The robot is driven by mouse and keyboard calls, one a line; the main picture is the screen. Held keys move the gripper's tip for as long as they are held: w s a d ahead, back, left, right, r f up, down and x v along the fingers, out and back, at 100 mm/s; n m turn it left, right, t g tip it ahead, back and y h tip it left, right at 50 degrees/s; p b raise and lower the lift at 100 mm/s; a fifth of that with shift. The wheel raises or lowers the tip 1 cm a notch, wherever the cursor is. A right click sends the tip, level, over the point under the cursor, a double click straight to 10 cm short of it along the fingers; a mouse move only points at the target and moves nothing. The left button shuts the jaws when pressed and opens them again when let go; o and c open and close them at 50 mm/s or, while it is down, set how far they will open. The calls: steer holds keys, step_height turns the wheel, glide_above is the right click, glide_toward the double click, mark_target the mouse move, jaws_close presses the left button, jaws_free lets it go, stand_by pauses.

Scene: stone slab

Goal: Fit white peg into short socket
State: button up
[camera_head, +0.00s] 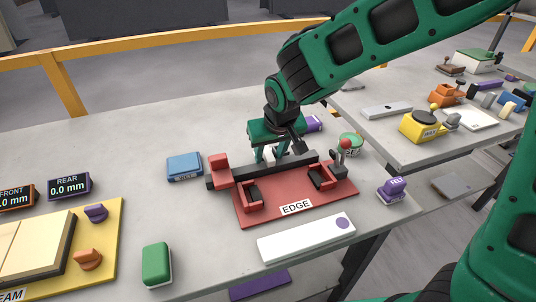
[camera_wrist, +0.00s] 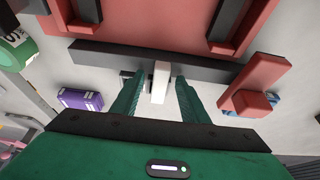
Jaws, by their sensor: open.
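My gripper (camera_head: 271,154) is open behind the dark bar of the red EDGE fixture, pointing down. In the wrist view its two green fingers (camera_wrist: 159,84) stand on either side of a white upright block, which looks like the white peg (camera_wrist: 161,80). Gaps show between the peg and both fingers. In the head view the peg is mostly hidden by the fingers and the bar. A small dark part (camera_wrist: 130,84) lies beside the peg, partly behind one finger. I cannot tell which thing is the short socket.
The red EDGE fixture (camera_head: 275,209) carries the long dark bar (camera_head: 290,167), close beside my fingers. A blue box (camera_head: 184,166) stands to the left, a purple box (camera_head: 314,123) behind, and a green round tin (camera_head: 351,143) to the right. A white slab (camera_head: 300,240) lies in front.

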steer(key=shift+c, duration=0.3)
jaws_close()
